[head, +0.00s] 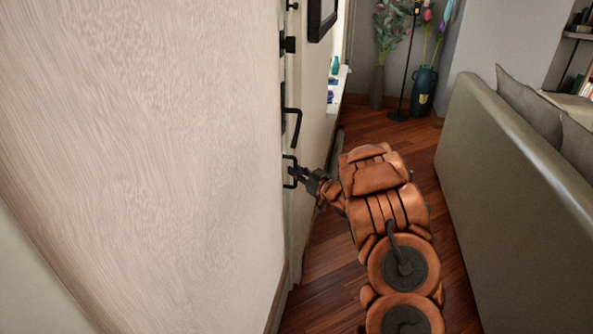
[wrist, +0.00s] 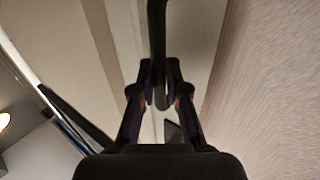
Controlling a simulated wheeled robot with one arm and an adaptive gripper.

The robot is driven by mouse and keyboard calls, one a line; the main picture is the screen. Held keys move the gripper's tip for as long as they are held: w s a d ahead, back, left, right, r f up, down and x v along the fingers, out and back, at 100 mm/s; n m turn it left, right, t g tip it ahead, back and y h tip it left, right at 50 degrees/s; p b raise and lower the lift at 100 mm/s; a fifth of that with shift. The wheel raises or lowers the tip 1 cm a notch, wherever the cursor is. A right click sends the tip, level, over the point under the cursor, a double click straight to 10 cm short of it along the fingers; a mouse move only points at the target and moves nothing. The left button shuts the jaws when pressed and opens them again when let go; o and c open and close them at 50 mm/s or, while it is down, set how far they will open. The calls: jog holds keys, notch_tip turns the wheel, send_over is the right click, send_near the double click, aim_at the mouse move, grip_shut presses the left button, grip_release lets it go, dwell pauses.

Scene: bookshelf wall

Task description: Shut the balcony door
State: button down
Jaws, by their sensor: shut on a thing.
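Black handles stand out from a narrow pale upright face just past the large textured panel at left in the head view. The upper handle (head: 296,126) is free. My gripper (head: 299,173) is at the lower handle (head: 289,162). In the wrist view, my gripper (wrist: 160,93) has its two fingers closed on either side of a dark handle bar (wrist: 157,35). The balcony door (head: 293,222) shows only as a narrow pale strip beside the handles. How far open it stands I cannot tell. My fingertips are small and partly hidden in the head view.
A grey-green sofa (head: 520,200) stands to the right of my arm. Wood floor (head: 330,275) is bare between the door side and the sofa. Vases with flowers (head: 424,92) and a thin black stand (head: 400,100) are at the back. The textured panel (head: 150,130) fills the left.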

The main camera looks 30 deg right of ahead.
jog(key=shift+s+d, duration=0.2)
jog(key=shift+d, duration=0.3)
jog(key=c, duration=1.3)
grip_release()
jog(key=shift+d+h, duration=0.15)
jog(key=shift+h, duration=0.15)
jog(key=shift+c, duration=0.2)
jog(key=shift+o, duration=0.7)
jog(key=shift+a, duration=0.2)
jog(key=s, duration=0.4)
jog(key=s+d, duration=0.1)
jog(key=s, duration=0.3)
jog(key=s+d, duration=0.1)
jog(key=s, duration=0.2)
jog(key=shift+s, duration=0.4)
